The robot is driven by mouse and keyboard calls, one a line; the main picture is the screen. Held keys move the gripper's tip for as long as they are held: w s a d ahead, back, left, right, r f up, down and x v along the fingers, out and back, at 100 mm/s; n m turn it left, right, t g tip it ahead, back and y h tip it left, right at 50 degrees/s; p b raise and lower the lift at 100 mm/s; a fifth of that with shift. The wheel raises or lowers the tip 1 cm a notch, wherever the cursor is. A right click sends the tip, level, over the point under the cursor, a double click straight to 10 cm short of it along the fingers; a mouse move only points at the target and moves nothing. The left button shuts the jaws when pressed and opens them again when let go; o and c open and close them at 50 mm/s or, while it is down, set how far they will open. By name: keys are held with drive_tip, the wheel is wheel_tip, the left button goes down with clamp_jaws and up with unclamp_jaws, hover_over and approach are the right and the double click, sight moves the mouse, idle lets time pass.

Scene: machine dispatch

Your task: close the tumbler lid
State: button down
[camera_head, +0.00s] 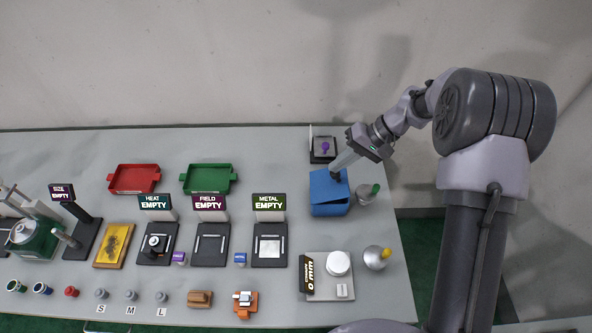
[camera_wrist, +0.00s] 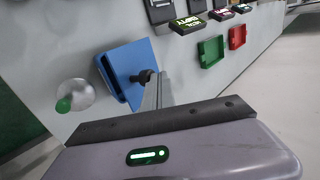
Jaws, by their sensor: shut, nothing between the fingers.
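The tumbler appears to be the blue box (camera_head: 329,209) at the right back of the table. In the wrist view the blue lid (camera_wrist: 128,60) carries a dark knob (camera_wrist: 142,76), and a dark gap shows along the box's left side. My gripper (camera_head: 336,172) is shut and empty, its fingertips at the lid beside the knob. In the wrist view the fingers (camera_wrist: 157,84) reach close to the knob; contact cannot be told.
Red and green trays lie left.

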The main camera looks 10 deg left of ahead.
sight(339, 178)
drive_tip(key=d+f+y+b, duration=0.1)
drive_tip(key=d+f+g+y+b, duration=0.1)
drive_tip(key=y+b, duration=0.1)
drive_tip(key=shift+w+d+f, duration=0.35)
drive_tip(key=shift+d+f, duration=0.05)
drive_tip(key=shift+d+f+b, duration=0.35)
drive_tip(key=shift+f, duration=0.05)
